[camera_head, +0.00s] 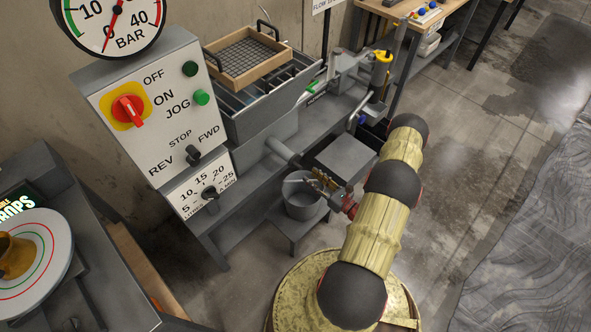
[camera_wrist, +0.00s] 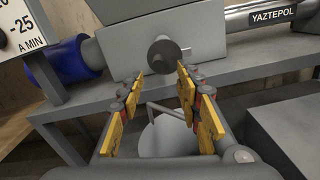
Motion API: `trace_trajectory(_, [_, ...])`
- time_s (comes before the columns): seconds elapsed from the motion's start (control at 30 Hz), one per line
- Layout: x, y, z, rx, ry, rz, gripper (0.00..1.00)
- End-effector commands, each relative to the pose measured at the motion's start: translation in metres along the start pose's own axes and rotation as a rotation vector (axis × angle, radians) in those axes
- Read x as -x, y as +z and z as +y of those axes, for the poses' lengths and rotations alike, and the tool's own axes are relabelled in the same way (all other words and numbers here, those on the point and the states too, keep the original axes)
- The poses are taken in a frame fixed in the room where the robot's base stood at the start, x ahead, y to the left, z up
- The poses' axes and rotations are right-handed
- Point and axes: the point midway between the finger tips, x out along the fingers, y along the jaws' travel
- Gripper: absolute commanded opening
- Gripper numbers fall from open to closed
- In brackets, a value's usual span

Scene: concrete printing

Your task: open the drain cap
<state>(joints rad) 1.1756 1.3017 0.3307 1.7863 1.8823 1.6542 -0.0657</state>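A dark round cap (camera_wrist: 163,55) sits on the end of a short stub on the grey pump housing, in the upper middle of the wrist view. I take it to be the drain cap. In the head view I cannot make it out clearly; a grey pipe (camera_head: 284,152) sticks out there above the bucket. My gripper (camera_wrist: 158,88) is open, with its yellow-padded fingers spread left and right, pointing toward the cap. Nothing is between the fingers, and the cap appears beyond their tips. In the head view my gripper (camera_head: 322,182) is over the bucket area.
A grey bucket (camera_head: 302,206) stands on a low stand below my gripper. The control panel (camera_head: 150,110) with knobs and a pressure gauge (camera_head: 112,18) is at left. A grey box (camera_head: 346,158) is right of the gripper.

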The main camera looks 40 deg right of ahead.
Motion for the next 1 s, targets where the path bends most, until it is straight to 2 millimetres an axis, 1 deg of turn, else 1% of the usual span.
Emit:
trace_trajectory(0.17, [-0.018,0.0,0.002,0.003,0.008,-0.003,0.35])
trace_trajectory(0.4, [-0.055,-0.001,0.003,0.003,0.009,-0.003,0.35])
trace_trajectory(0.5, [-0.066,-0.001,0.003,0.003,0.008,-0.003,0.35])
trace_trajectory(0.6, [-0.073,0.0,0.002,0.002,0.007,-0.003,0.35])
trace_trajectory(0.7, [-0.076,0.001,0.003,0.001,0.006,-0.003,0.35])
trace_trajectory(0.93, [-0.077,0.001,0.003,0.001,0.006,-0.003,0.35])
trace_trajectory(1.0, [-0.077,0.001,0.003,0.001,0.006,-0.003,0.31])
